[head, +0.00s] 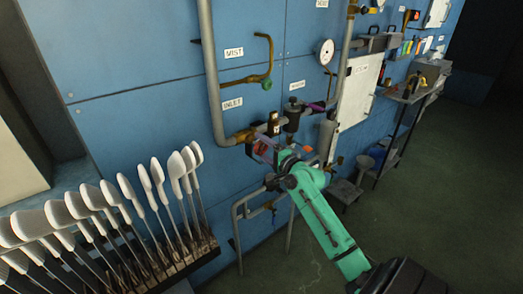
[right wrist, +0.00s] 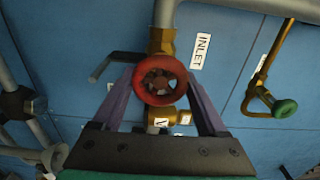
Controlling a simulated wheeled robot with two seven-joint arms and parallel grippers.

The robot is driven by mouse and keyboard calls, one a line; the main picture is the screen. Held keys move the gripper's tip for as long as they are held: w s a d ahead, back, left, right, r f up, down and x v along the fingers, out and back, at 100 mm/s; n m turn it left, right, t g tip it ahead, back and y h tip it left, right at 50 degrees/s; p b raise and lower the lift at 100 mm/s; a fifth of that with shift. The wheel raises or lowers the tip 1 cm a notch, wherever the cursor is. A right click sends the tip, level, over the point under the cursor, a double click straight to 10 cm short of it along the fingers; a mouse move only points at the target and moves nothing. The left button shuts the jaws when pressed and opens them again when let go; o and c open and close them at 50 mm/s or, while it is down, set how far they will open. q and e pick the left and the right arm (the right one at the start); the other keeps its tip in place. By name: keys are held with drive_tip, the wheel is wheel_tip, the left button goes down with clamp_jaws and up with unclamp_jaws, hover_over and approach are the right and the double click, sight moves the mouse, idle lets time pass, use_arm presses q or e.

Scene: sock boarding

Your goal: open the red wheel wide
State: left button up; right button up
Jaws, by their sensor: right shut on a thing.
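The red wheel (right wrist: 160,80) is a small round handwheel on a brass valve, beside the INLET label (right wrist: 201,51) in the right wrist view. My right gripper (right wrist: 159,88) has one purple finger on each side of the wheel and is shut on its rim. In the head view my right gripper (head: 262,149) is at the brass fitting (head: 244,135) on the grey pipe, and it mostly hides the wheel there. How far the wheel is turned cannot be told. My left gripper is not in view.
A brass pipe with a green wheel (right wrist: 284,108) is to the right of the INLET label. A dark filter unit (head: 293,115) and a gauge (head: 325,51) are right of the gripper. A rack of white sock boards (head: 120,215) stands at lower left.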

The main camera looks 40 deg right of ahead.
drive_tip(key=n+b, duration=0.1)
drive_tip(key=n, duration=0.3)
drive_tip(key=shift+n, duration=0.3)
drive_tip(key=n, duration=0.3)
drive_tip(key=shift+a+r+n, duration=0.1)
drive_tip(key=shift+n, duration=0.3)
drive_tip(key=n, duration=0.5)
drive_tip(key=shift+a+r+p, duration=0.1)
drive_tip(key=shift+r+p, duration=0.05)
drive_tip(key=shift+p, duration=0.2)
drive_tip(key=n, duration=0.4)
drive_tip(key=shift+a+n+p, duration=0.1)
drive_tip(key=shift+n+p, duration=0.25)
drive_tip(key=shift+n, duration=0.05)
drive_tip(key=n, duration=0.3)
drive_tip(key=shift+n, duration=0.4)
drive_tip(key=n, duration=0.3)
drive_tip(key=shift+a+n, duration=0.15)
drive_tip(key=shift+n, duration=0.15)
drive_tip(key=n, duration=0.3)
drive_tip(key=shift+f+n+b, duration=0.2)
drive_tip(key=shift+n+b, duration=0.1)
drive_tip(key=shift+b, duration=0.05)
drive_tip(key=n+b, duration=0.1)
drive_tip(key=n, duration=0.3)
drive_tip(key=shift+a+f, duration=0.1)
